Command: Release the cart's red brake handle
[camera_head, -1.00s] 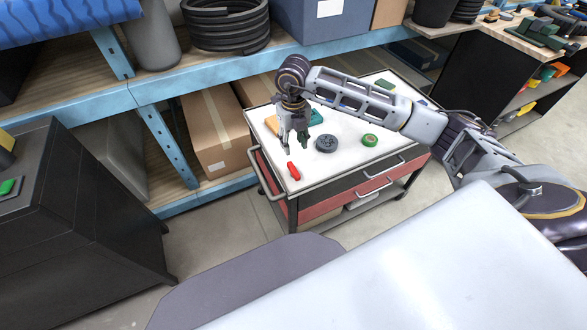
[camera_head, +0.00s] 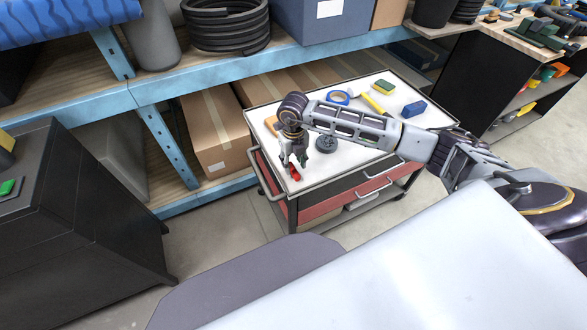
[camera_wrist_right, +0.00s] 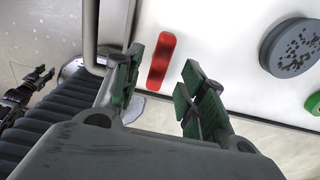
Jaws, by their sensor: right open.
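The red brake handle (camera_head: 295,175) is at the front left of the cart's white top (camera_head: 320,170). My right gripper (camera_head: 293,166) is open and points down over the handle. In the right wrist view the handle (camera_wrist_right: 160,62) lies lengthwise between the lines of the two green-padded fingers, at or just beyond their tips. Contact cannot be told. A small dark jointed shape at the left edge of the wrist view looks like my left arm; its jaws are unclear.
A dark grey disc (camera_head: 326,144) lies just right of the gripper. A blue tape roll (camera_head: 338,97), a yellow-green sponge (camera_head: 384,87) and a blue block (camera_head: 414,109) lie farther back. A blue shelf with boxes stands behind the cart.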

